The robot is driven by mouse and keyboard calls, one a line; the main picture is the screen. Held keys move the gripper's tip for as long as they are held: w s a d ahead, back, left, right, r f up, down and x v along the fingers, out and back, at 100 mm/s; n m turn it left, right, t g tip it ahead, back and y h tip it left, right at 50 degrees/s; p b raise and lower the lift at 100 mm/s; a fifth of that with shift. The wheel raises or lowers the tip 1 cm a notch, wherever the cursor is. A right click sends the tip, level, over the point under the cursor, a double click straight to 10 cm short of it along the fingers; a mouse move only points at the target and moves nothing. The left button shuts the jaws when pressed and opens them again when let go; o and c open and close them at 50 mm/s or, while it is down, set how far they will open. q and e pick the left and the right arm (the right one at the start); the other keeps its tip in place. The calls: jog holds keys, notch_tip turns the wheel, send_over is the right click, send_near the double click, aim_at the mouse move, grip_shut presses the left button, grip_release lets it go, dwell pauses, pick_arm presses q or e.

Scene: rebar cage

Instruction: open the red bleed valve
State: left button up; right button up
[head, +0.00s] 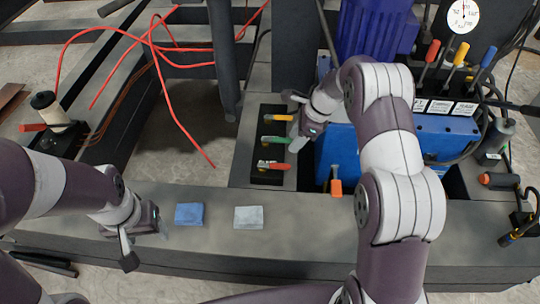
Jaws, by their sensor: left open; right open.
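A dark valve block (268,180) stands on the grey bench, left of a blue machine. It carries a red lever (273,165) at its near end, a green lever (277,140) in the middle and an orange-yellow lever (278,118) at the far end. All three lie roughly crosswise. My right gripper (295,122) is open over the right side of the block, close to the green and orange-yellow levers and beyond the red one. Whether it touches a lever cannot be told. My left gripper (147,246) is open and empty at the bench's left part.
An orange-handled tool (336,184) stands right of the block. Red hoses (166,85) hang at the left. Red, yellow and blue control levers (457,52) and a gauge (463,15) are at the right.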

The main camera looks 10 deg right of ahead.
aim_at(276, 165)
jog(key=b+x, duration=0.6)
jog(key=x, duration=0.6)
jog(key=shift+w+a+f, duration=0.1)
jog(key=shift+w+f, duration=0.05)
grip_shut()
